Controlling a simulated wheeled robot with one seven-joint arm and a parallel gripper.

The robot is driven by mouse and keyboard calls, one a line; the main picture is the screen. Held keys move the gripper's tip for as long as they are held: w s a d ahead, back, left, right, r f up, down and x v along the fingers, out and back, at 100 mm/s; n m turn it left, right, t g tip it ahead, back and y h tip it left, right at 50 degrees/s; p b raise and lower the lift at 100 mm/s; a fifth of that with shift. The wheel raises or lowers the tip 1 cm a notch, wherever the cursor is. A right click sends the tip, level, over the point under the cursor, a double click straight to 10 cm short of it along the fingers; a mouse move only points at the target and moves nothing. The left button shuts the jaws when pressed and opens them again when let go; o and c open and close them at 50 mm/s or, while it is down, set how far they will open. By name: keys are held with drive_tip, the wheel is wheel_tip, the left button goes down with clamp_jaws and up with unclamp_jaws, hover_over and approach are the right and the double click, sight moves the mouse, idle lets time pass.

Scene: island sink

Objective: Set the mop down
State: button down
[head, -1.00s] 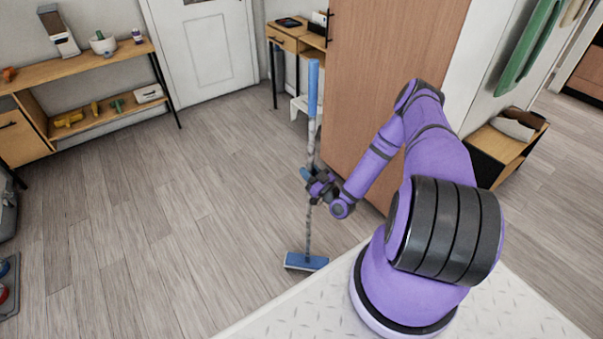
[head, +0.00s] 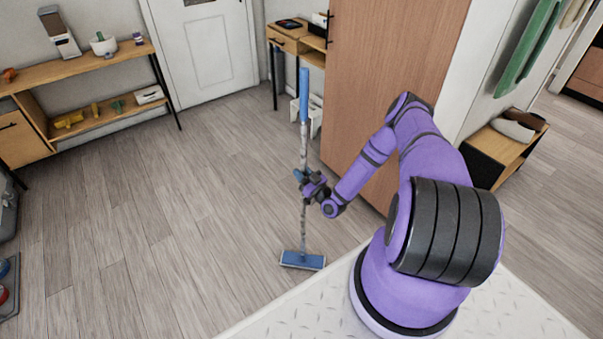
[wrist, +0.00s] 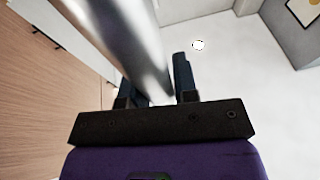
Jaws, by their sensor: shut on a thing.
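The mop (head: 303,148) stands nearly upright in the head view, with a blue grip at the top of a grey pole and a flat blue head (head: 302,260) at the bottom. The mop head appears at floor level; I cannot tell whether it touches the floor. My gripper (head: 304,178) is shut on the pole about midway along it. In the wrist view the grey pole (wrist: 125,40) passes between the dark fingers of my gripper (wrist: 150,85).
A tall wooden cabinet (head: 390,70) stands just right of the mop. A wooden shelf (head: 90,65) with small items is at the left, and a white door (head: 205,50) is at the back. A white stool (head: 313,115) is behind the mop. The floor (head: 170,210) to the left is clear.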

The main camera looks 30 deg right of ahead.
drive_tip(key=shift+f, duration=0.2)
drive_tip(key=c, duration=0.9)
unclamp_jaws()
drive_tip(key=v, duration=1.2)
